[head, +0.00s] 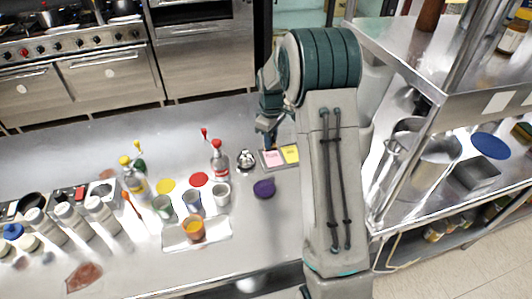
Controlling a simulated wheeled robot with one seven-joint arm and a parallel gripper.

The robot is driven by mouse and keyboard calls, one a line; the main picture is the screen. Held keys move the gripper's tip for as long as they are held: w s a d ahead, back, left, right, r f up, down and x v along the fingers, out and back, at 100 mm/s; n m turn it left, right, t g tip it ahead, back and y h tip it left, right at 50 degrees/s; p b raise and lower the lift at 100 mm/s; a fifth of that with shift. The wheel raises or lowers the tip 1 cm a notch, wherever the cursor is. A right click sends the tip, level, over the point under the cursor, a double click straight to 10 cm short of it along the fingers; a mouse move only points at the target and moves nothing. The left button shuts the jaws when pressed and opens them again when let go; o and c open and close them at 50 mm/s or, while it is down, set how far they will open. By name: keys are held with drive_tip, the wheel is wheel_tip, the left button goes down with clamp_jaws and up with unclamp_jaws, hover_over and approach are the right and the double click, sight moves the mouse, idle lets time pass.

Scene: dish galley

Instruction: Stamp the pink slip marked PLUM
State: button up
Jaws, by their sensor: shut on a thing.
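A pink slip (272,158) lies on a dark holder (266,166) on the steel counter, left of a yellow slip (291,153). The writing on both is too small to read. My gripper (269,143) is just above the far edge of the pink slip. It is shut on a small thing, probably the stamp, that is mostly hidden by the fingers. I cannot tell whether that thing touches the slip.
A silver bell-like thing (246,160) stands left of the slips. A purple disc (264,188) lies nearer. Bottles (219,160), cups (193,199) and a tray (212,238) stand further left. A steel shelf (425,60) rises at right.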

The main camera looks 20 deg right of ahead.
drive_tip(key=shift+w+d+f+b, duration=0.25)
drive_tip(key=shift+w+f+b, duration=0.25)
drive_tip(key=shift+f, duration=0.55)
drive_tip(key=shift+w+d+f+b, duration=0.3)
drive_tip(key=shift+f+b, duration=0.4)
drive_tip(key=shift+f, duration=0.3)
drive_tip(key=shift+w+d+f+b, duration=0.25)
drive_tip(key=shift+w+f+b, duration=0.25)
drive_tip(key=shift+f, duration=0.55)
drive_tip(key=shift+s+f+b, duration=0.2)
drive_tip(key=shift+f+b, duration=0.35)
drive_tip(key=shift+f, duration=0.1)
wheel_tip(320, 180, up, 7)
drive_tip(key=p, duration=0.4)
idle(0.5)
idle(0.6)
